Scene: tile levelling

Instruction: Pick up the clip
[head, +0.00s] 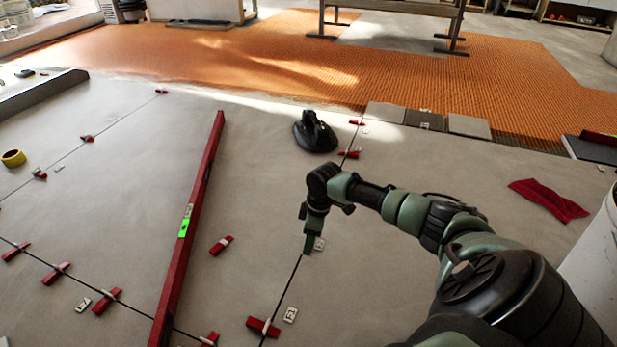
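My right gripper (308,248) points down over a joint between the tiles, low over the floor. I cannot tell whether its fingers are open or shut, or whether anything is between them. A small pale grey clip (320,244) shows just to the right of its fingertips; whether they touch is unclear. Another loose clip (291,315) lies nearer, beside a red wedge (263,327) on the joint. A further clip (83,305) lies at the lower left. My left gripper is not in view.
A long red spirit level (190,220) lies left of my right gripper, with a loose red wedge (222,245) beside it. A black suction lifter (315,132) stands farther back. A red cloth (548,200) and a white bucket (597,255) are at the right.

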